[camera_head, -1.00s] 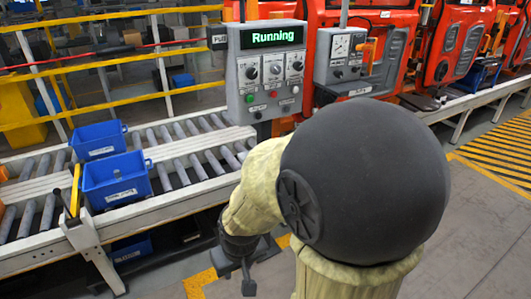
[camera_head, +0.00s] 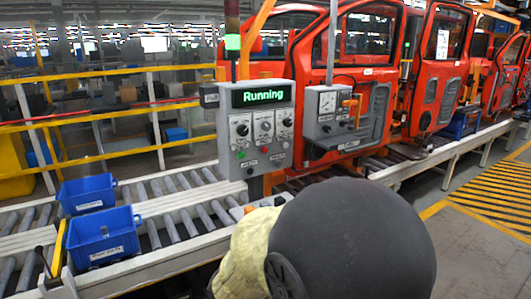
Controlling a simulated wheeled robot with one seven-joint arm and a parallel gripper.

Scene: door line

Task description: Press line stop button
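The grey control box (camera_head: 262,128) stands beside the roller conveyor, left of the middle in the head view. Its display (camera_head: 262,95) reads "Running" in green. Below the display are several black knobs and, lower down, a few small buttons, one green (camera_head: 241,154). The labels are too small to read, so I cannot tell which one is the line stop button. My arm (camera_head: 345,240) fills the bottom middle, in front of and below the box. My gripper is out of view.
Two blue bins (camera_head: 103,235) sit on the roller conveyor (camera_head: 185,211) at the left. A second grey box with a gauge (camera_head: 331,120) stands right of the control box. Red doors (camera_head: 440,75) line the back. Open floor (camera_head: 490,235) with yellow stripes lies at the right.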

